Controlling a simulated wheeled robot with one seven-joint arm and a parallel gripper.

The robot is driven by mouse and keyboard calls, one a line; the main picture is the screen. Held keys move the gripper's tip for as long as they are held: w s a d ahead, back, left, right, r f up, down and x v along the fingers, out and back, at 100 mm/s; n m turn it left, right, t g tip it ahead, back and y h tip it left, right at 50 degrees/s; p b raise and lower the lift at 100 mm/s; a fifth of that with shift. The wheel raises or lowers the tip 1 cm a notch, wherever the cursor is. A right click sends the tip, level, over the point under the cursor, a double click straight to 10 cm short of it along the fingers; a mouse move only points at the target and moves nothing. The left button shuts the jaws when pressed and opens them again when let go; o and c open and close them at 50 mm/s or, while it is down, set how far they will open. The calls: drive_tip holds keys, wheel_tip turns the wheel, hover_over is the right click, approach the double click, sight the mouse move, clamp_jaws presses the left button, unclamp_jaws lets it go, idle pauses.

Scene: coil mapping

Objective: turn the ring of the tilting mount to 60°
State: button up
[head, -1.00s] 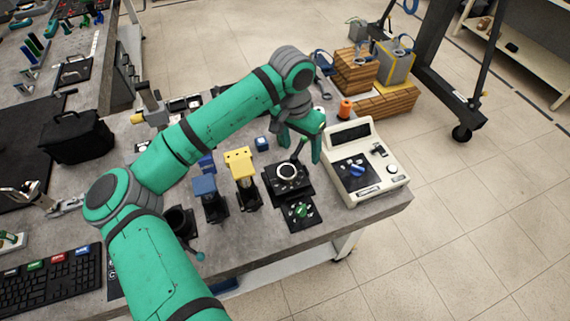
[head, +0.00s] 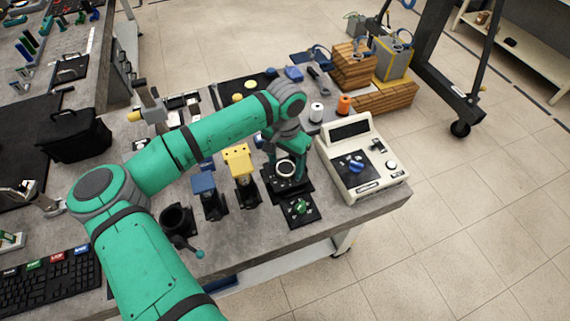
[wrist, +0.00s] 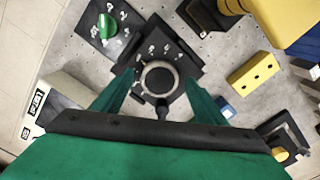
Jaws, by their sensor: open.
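The tilting mount is a square black plate (wrist: 188,63) with numbers printed around a pale round ring (wrist: 158,63). A short dark knobbed lever (wrist: 162,108) sticks out from the ring, toward the gripper body in the wrist view. My gripper (wrist: 159,80) is open, its two green fingers on either side of the ring and lever, with gaps visible on both sides. In the head view my gripper (head: 287,160) is directly over the mount and partly hides it. The ring (head: 287,174) still shows there. I cannot read the ring's angle.
A green knob on a black plate (head: 300,209) stands in front of the mount. A beige console (head: 372,182) is close on the right. Yellow (head: 238,160) and blue (head: 203,185) blocks on black stands are on the left. White (head: 316,112) and orange (head: 344,105) spools stand behind.

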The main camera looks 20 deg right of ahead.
drive_tip(key=shift+f, duration=0.35)
drive_tip(key=c, duration=1)
drive_tip(key=shift+c, duration=0.2)
drive_tip(key=shift+m, duration=2.9)
drive_tip(key=shift+a+r, duration=0.1)
drive_tip(key=o, duration=1)
